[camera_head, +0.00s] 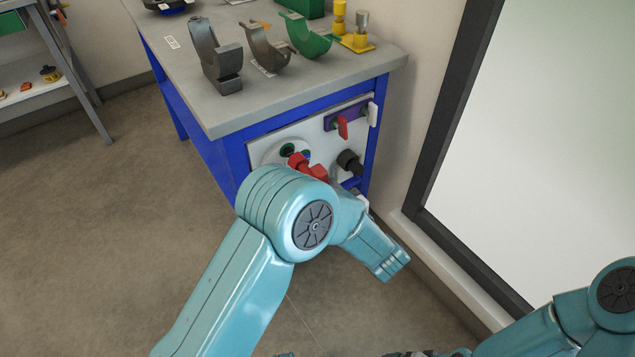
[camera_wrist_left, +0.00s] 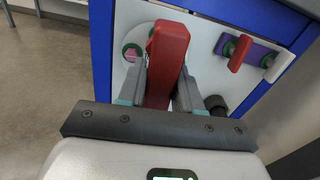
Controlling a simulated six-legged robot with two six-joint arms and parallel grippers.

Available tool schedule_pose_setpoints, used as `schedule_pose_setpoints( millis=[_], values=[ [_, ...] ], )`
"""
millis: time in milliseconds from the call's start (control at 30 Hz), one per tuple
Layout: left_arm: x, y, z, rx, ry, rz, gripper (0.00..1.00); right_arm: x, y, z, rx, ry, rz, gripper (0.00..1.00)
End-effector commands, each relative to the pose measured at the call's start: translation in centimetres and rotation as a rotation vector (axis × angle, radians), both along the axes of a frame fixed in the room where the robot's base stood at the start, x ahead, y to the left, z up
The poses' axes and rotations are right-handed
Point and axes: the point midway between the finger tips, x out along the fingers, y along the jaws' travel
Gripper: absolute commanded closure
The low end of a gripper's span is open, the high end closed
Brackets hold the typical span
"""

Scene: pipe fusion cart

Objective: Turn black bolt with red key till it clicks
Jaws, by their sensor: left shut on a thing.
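The red key (camera_head: 312,172) shows at the cart's front panel in the head view, partly hidden by my left arm. In the left wrist view my left gripper (camera_wrist_left: 164,75) is shut on the red key (camera_wrist_left: 168,50), one grey finger on each side. Its far end is over the panel, beside a round white plate; I cannot tell what it touches. The black bolt (camera_head: 349,162) sticks out of the panel to the right of the key. In the wrist view a black round part (camera_wrist_left: 215,104) shows right of the fingers, partly hidden. My right gripper's fingers are not visible.
A purple block (camera_head: 348,115) with a red handle (camera_head: 342,127) sits higher on the panel, near a white handle (camera_head: 372,114). Clamp halves stand on the grey tabletop (camera_head: 215,115). A whiteboard (camera_head: 540,150) is at right.

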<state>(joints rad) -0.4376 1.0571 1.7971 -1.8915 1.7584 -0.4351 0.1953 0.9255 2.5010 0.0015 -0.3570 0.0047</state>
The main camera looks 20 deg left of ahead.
Motion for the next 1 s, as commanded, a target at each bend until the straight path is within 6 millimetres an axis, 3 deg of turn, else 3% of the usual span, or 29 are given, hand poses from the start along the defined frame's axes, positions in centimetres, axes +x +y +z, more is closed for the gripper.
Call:
schedule_pose_setpoints(
  millis=[1000],
  values=[
    [-1.4,-1.8,0.1,0.002,-0.001,0.000,1.00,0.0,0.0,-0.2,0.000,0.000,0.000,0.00]
  ],
)
